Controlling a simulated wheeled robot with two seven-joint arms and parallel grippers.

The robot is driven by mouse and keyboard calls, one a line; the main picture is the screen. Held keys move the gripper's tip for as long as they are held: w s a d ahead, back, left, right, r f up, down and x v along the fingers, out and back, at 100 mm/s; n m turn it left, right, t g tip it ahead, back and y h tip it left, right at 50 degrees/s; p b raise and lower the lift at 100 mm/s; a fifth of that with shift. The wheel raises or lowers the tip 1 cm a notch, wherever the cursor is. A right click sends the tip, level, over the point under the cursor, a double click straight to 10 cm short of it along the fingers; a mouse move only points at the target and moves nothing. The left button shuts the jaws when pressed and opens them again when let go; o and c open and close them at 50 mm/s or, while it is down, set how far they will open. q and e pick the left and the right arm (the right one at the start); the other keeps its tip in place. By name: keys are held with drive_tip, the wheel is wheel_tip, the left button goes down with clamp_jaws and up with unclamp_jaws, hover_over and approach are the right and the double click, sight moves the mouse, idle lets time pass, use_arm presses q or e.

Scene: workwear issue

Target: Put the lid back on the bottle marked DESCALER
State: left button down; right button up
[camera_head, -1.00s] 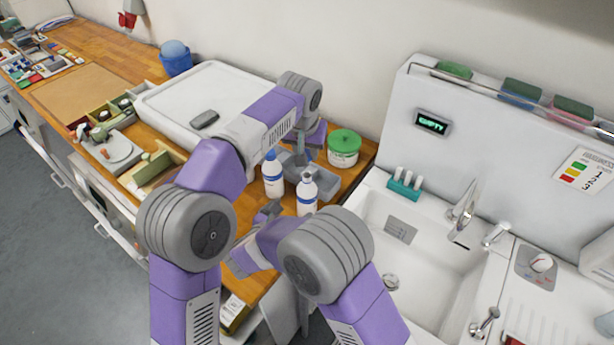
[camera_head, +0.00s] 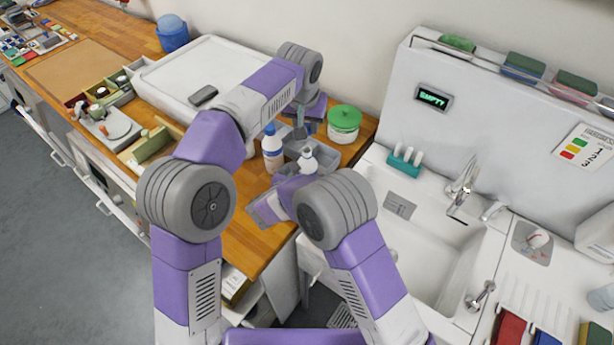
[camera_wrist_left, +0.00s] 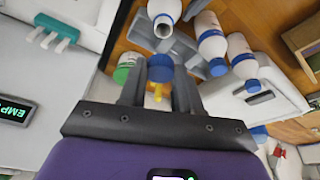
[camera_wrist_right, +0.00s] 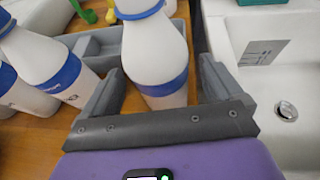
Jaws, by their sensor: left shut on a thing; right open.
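My left gripper (camera_wrist_left: 160,72) is shut on a blue lid (camera_wrist_left: 160,62), held off the bottles. In the left wrist view an open-mouthed white bottle (camera_wrist_left: 165,8) with a blue band stands near it, apart from the lid. In the head view an uncapped white bottle (camera_head: 308,157) stands beside a blue-capped bottle (camera_head: 273,147). My right gripper (camera_wrist_right: 160,72) is open, with its fingers either side of a white, blue-banded bottle (camera_wrist_right: 150,45). Its fingers are mostly hidden by my arm in the head view. I cannot read DESCALER on any bottle.
More white bottles (camera_wrist_right: 45,60) stand left of the right gripper. A grey bin (camera_wrist_right: 95,45) lies behind the bottle. A green-lidded tub (camera_head: 344,122) stands at the back of the wooden counter. The sink (camera_head: 425,215) is to the right.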

drive_tip(key=shift+x, duration=1.85)
drive_tip(key=shift+c, duration=0.2)
drive_tip(key=c, duration=1.4)
use_arm(q)
drive_tip(key=shift+s+f, duration=0.1)
drive_tip(key=shift+f, duration=2.4)
use_arm(e)
drive_tip(key=shift+c, duration=0.3)
